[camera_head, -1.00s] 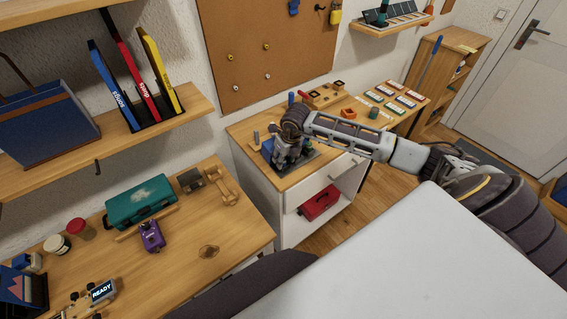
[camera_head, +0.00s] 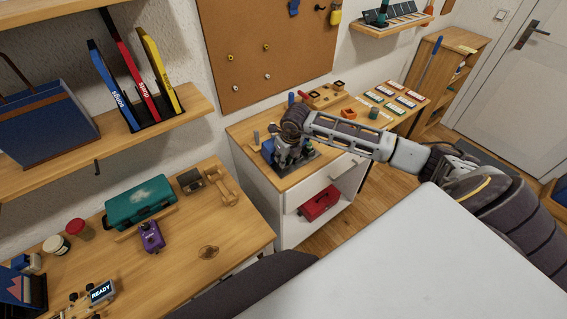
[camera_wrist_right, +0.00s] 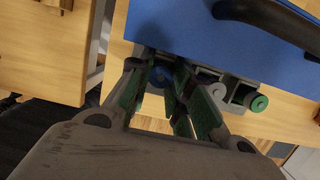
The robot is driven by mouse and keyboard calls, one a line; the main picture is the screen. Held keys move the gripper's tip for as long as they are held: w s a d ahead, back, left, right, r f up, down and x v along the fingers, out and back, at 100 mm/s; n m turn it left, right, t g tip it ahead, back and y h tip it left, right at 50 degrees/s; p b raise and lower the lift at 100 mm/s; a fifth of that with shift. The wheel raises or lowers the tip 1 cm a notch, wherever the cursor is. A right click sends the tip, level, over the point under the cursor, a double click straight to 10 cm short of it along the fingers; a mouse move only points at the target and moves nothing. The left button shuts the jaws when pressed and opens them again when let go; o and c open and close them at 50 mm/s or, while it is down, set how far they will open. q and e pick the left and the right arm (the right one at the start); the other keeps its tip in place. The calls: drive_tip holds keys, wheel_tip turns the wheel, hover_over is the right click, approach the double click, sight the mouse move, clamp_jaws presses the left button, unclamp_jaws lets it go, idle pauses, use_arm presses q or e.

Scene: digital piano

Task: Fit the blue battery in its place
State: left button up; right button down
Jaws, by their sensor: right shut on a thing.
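My right gripper (camera_head: 287,163) points down over the wooden top of the white cabinet, beside a blue box. In the right wrist view its green-padded fingers (camera_wrist_right: 160,98) are shut on the blue battery (camera_wrist_right: 160,76), whose round blue end shows between them. A grey holder (camera_wrist_right: 236,88) lies just beyond the fingers, with a green cylinder (camera_wrist_right: 258,102) at its right end. The fingers hide part of the holder, and I cannot tell whether the battery touches it. My left gripper is not in view.
The blue box (camera_wrist_right: 240,45) with a black handle stands close to the fingers. The cabinet top (camera_head: 303,178) has a front edge nearby. An orange piece (camera_head: 348,113) and several coloured cards lie farther right.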

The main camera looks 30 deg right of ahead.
drive_tip(key=shift+w+p+v, duration=0.2)
drive_tip(key=shift+p+v, duration=0.1)
drive_tip(key=shift+v, duration=0.5)
drive_tip(key=shift+w+p+v, duration=0.2)
drive_tip(key=shift+p+v, duration=0.05)
drive_tip(key=shift+v, duration=0.55)
idle(0.6)
drive_tip(key=shift+w+p+v, duration=0.2)
drive_tip(key=shift+p+v, duration=0.15)
drive_tip(key=shift+v, duration=0.45)
drive_tip(key=shift+w+p+v, duration=0.2)
drive_tip(key=shift+p+v, duration=0.2)
drive_tip(key=shift+v, duration=0.4)
drive_tip(key=shift+w+p+v, duration=0.15)
drive_tip(key=shift+p+v, duration=0.2)
drive_tip(key=shift+v, duration=0.4)
drive_tip(key=shift+r, duration=0.2)
